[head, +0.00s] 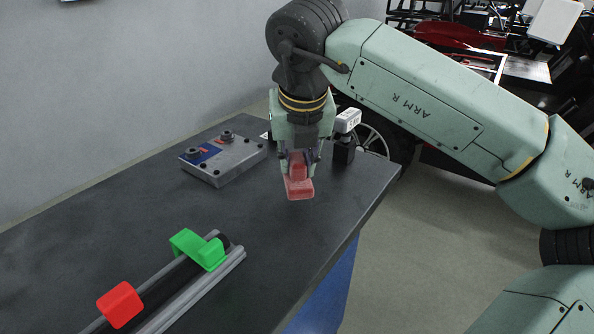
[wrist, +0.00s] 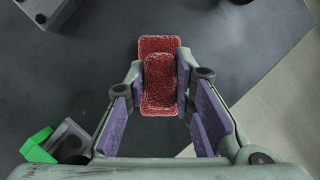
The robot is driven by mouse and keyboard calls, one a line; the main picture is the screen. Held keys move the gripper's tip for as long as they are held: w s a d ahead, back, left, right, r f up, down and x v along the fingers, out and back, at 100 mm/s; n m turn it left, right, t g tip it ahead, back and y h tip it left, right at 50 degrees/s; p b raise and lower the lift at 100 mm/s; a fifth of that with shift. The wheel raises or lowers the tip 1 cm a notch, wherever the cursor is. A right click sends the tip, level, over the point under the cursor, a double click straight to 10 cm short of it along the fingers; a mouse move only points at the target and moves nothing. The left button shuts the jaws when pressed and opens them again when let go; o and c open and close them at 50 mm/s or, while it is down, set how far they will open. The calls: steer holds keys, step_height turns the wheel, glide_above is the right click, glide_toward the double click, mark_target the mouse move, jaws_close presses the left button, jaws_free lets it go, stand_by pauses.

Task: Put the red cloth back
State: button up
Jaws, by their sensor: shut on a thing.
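My gripper (head: 299,165) points down over the far right part of the dark table. It is shut on the red cloth (head: 299,188), a small folded block. In the wrist view the red cloth (wrist: 158,85) sits between the purple-padded fingers of my gripper (wrist: 160,92), with a wider part beyond the fingertips. I cannot tell whether the cloth touches the table top or hangs just above it.
The dark table (head: 110,215) has clear room left of my gripper. A grey metal block (head: 225,160) stands at the back. A rail (head: 190,290) with a green piece (head: 197,249) and a red piece (head: 120,304) lies at the front. The table's right edge is close.

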mark_target(297, 174)
steer(key=shift+f, duration=1.75)
steer(key=shift+f, duration=0.2)
steer(key=o, duration=1)
steer(key=shift+r, duration=0.15)
steer(key=shift+r+p, duration=0.2)
steer(key=shift+p, duration=0.15)
steer(key=b+v, duration=0.1)
steer(key=v, duration=1)
steer(key=shift+s+r, duration=0.2)
steer(key=shift+r, duration=0.1)
